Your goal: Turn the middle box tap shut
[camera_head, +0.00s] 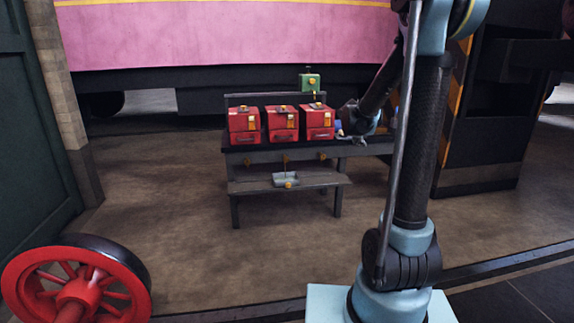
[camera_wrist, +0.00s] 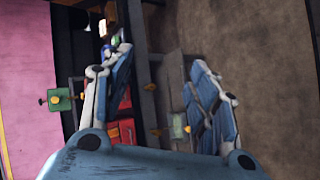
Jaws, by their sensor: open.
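Three red boxes stand in a row on a dark bench; the middle box (camera_head: 282,122) is between the other two. A small brass tap (camera_head: 285,160) shows below the bench edge under it. In the sideways-turned wrist view, a brass tap (camera_wrist: 155,132) beside the bench edge appears to be the same one. My gripper (camera_head: 347,135) is at the right end of the bench, right of the boxes and apart from the middle tap. In the wrist view its fingers (camera_wrist: 158,62) are spread and empty. The tap's handle angle is too small to tell.
Similar taps sit left (camera_head: 247,161) and right (camera_head: 322,157). A grey tray (camera_head: 284,178) with a brass knob is on the lower shelf (camera_head: 320,180). A green box (camera_head: 309,83) stands behind. A red wheel (camera_head: 75,285) is at front left. The floor before the bench is clear.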

